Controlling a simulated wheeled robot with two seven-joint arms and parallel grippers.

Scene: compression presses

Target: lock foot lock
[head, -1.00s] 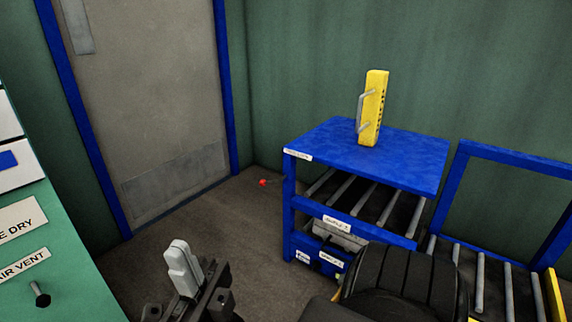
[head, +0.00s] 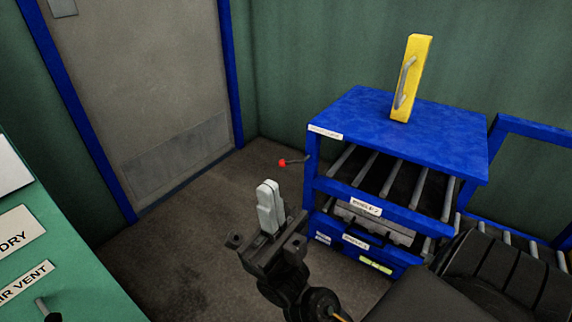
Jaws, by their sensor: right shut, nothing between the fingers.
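A small red knob on a thin dark lever (head: 284,162) sticks out at the left of the blue rack, low near the floor; I take it to be the foot lock, but its lower part is unclear. My right gripper (head: 269,206) is shut and empty, with its pale fingers pointing up. In the picture it is just below the red knob and apart from it. My left gripper is not in view.
The blue roller rack (head: 400,128) has a yellow block with a metal handle (head: 410,78) on top. A green panel (head: 70,270) with labels stands at the left. A grey door (head: 150,90) is behind. Bare floor (head: 180,240) lies between.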

